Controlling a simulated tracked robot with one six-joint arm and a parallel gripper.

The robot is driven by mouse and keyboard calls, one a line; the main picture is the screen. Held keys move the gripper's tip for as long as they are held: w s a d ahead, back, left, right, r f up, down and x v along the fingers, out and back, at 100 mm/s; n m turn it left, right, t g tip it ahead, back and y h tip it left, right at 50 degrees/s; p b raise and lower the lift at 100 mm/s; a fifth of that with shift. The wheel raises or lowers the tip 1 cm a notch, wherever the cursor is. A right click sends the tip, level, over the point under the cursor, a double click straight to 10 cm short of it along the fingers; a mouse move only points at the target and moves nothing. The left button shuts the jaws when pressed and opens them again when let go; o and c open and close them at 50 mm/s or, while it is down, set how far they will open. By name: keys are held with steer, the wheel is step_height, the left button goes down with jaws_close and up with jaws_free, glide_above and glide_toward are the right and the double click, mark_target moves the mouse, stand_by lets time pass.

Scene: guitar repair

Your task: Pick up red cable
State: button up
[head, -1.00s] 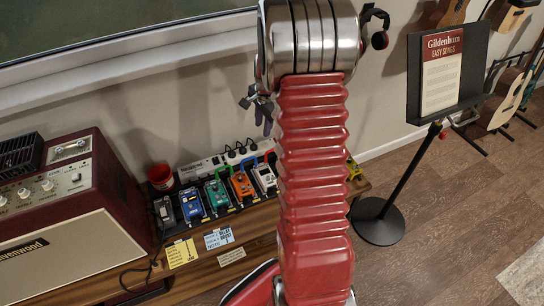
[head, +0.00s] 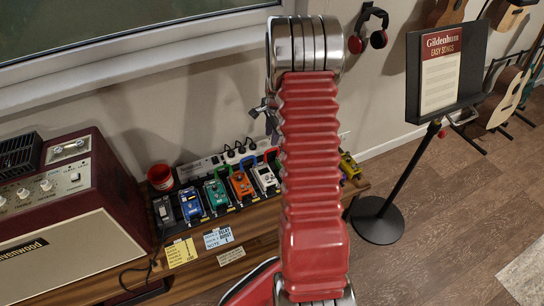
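A thin red loop (head: 271,152), which looks like a short red cable, shows at the back of the pedal row, just above the white pedal (head: 264,178). Its right side runs behind my red arm. My gripper (head: 259,109) is only partly in view, as small dark grey parts left of the arm's upper end. It appears above the pedals in the picture and apart from the red loop. My arm hides most of it, so its opening does not show.
Blue (head: 191,203), green (head: 217,195) and orange (head: 241,186) pedals stand close together on a wooden bench (head: 205,270). A red cup (head: 160,176) and an amplifier (head: 70,220) are left. A music stand (head: 378,218) is right. Red-black headphones (head: 378,39) hang on the wall.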

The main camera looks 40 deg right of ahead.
mark_target(270, 150)
steer(key=shift+w+d+f, duration=0.1)
steer(key=shift+w+f, duration=0.1)
steer(key=shift+f, duration=0.7)
steer(key=shift+w+f, duration=0.15)
steer(key=shift+f, duration=0.75)
steer(key=shift+w+d+f, duration=0.1)
steer(key=shift+w+f, duration=0.1)
steer(key=shift+f, duration=0.7)
steer(key=shift+f, duration=0.1)
steer(key=shift+w+f, duration=0.15)
steer(key=shift+f, duration=1.1)
steer(key=shift+w+f, duration=0.15)
steer(key=shift+f, duration=1.1)
jaws_close()
